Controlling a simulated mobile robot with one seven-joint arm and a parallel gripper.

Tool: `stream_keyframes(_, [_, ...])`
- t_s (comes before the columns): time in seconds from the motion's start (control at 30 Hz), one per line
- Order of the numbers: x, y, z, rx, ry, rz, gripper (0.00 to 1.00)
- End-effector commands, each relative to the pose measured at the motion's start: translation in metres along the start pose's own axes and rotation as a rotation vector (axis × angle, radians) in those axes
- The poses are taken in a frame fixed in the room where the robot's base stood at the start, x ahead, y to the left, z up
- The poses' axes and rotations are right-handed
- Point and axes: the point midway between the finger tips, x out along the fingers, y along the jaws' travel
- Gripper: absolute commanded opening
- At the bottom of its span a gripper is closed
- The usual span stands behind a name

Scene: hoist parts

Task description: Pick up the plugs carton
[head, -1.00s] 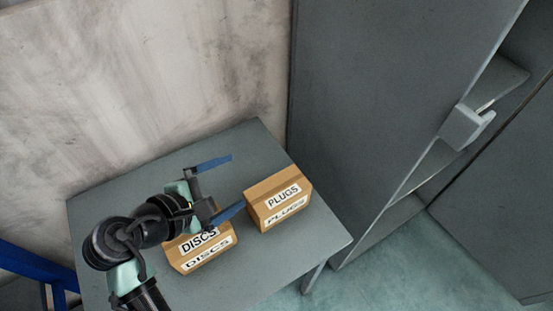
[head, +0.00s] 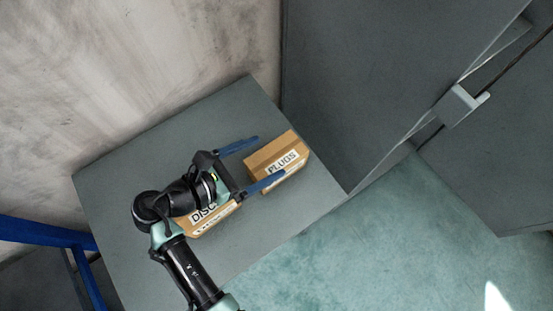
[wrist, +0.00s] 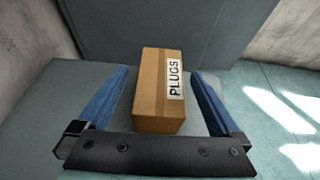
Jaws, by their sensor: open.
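The plugs carton (head: 275,160) is a brown box with a white PLUGS label, standing on the grey table near its right edge. In the wrist view the carton (wrist: 155,95) lies between the two blue fingers, with a gap visible on each side. My gripper (head: 262,160) is open and empty, its fingers pointing at the carton. In the head view the nearer finger overlaps the carton's lower left part. I cannot tell how far the fingers are above the table.
The discs carton (head: 206,219) stands on the grey table (head: 130,165) just left of the plugs carton, partly hidden under my arm. A grey cabinet (head: 350,80) rises close behind the table. A blue frame (head: 45,232) is at the left. Open floor lies at the right.

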Motion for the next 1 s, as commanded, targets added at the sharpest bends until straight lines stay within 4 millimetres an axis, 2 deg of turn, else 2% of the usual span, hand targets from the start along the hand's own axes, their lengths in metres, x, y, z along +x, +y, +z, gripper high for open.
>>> stream_keyframes(0.4, [0.050, -0.004, -0.004, 0.001, 0.001, -0.002, 1.00])
stream_keyframes(0.67, [0.053, -0.003, -0.004, 0.001, 0.001, 0.000, 1.00])
stream_keyframes(1.0, [0.052, -0.003, -0.004, 0.001, 0.001, 0.000, 0.41])
